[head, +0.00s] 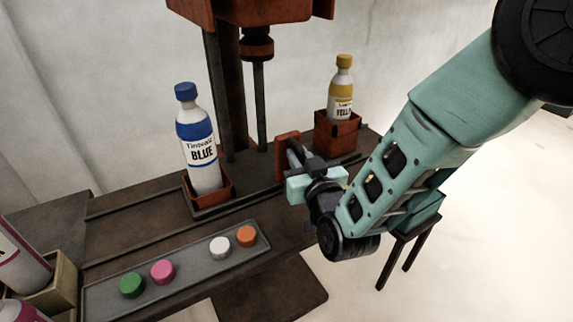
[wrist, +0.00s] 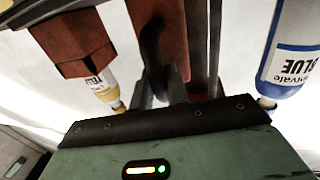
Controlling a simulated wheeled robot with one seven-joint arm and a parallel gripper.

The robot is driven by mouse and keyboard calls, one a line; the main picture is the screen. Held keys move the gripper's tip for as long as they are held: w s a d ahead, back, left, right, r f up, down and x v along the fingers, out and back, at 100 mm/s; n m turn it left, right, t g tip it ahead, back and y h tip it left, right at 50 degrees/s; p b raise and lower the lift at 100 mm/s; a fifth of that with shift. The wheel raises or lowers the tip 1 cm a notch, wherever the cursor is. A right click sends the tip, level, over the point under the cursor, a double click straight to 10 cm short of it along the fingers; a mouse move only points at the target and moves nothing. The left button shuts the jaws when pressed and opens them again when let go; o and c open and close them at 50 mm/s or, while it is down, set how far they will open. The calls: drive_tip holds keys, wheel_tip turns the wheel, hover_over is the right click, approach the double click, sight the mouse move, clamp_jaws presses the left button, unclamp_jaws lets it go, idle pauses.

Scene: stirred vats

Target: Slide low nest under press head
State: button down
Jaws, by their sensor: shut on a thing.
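The low nest (head: 213,203), a shallow red-brown box, holds an upright white bottle with a blue cap and "BLUE" label (head: 203,153). It sits left of the press head (head: 257,45) in the head view, not beneath it. A taller nest (head: 334,138) to the right holds a yellow-capped bottle (head: 342,95). My gripper (head: 297,160) is shut on a dark handle (wrist: 152,45) on a red-brown upright plate (head: 286,153) between the nests. The fingers hide part of the handle. In the wrist view, the gripper (wrist: 160,88) has the blue bottle (wrist: 292,50) on its right.
A grey tray (head: 193,258) in front holds green, pink, white and orange caps. Dark rails run along the bench (head: 125,225). The press's posts (head: 215,100) stand behind the nests. More bottles stand in a tan box (head: 62,287) at the lower left.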

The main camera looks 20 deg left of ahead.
drive_tip(key=w+d+b, duration=0.1)
drive_tip(key=w+d, duration=0.1)
drive_tip(key=w, duration=0.1)
drive_tip(key=w+d+b, duration=0.1)
drive_tip(key=w+d, duration=0.2)
drive_tip(key=w+d+b, duration=0.1)
drive_tip(key=w+d, duration=0.2)
drive_tip(key=shift+w+d+f, duration=0.1)
drive_tip(key=shift+w+d, duration=0.1)
drive_tip(key=shift+w, duration=0.2)
drive_tip(key=shift+w+d+b, duration=0.35)
drive_tip(key=shift+w+d, duration=0.2)
drive_tip(key=shift+w, duration=0.05)
drive_tip(key=shift+w+d, duration=0.1)
drive_tip(key=c, duration=1.4)
unclamp_jaws()
drive_tip(key=b+v, duration=0.1)
drive_tip(key=v, duration=1.6)
drive_tip(key=shift+b, duration=0.4)
